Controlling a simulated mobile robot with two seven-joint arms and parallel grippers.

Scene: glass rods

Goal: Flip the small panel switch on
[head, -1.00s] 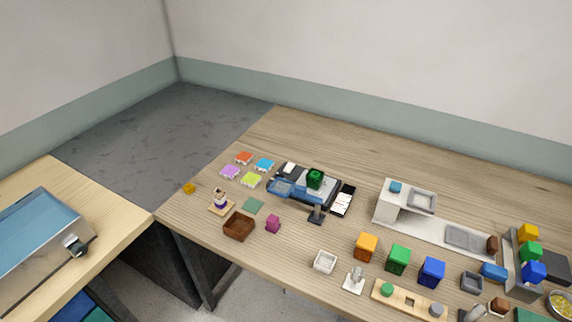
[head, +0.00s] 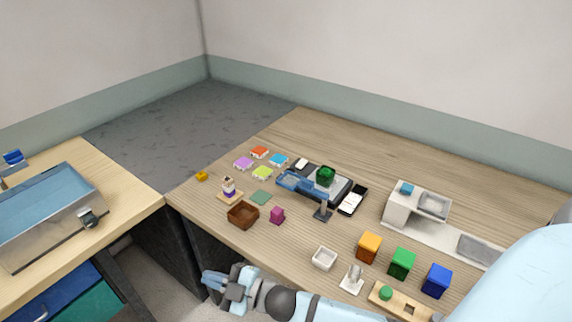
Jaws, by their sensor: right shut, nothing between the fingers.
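A small switch-like piece with a white base and an upright grey lever (head: 353,279) stands near the table's front edge. A second small piece, a dark base with a grey upright part (head: 323,211), stands farther back. I cannot tell which is the panel switch, or whether either is on. My right gripper (head: 213,281) is shut and empty. It appears off the table's front edge, well left of the white-based piece and apart from it. My left gripper is out of view.
A white tray (head: 323,258), orange block (head: 369,247), green block (head: 402,263) and blue block (head: 437,280) are near the white-based piece. My right arm hides the table's right front.

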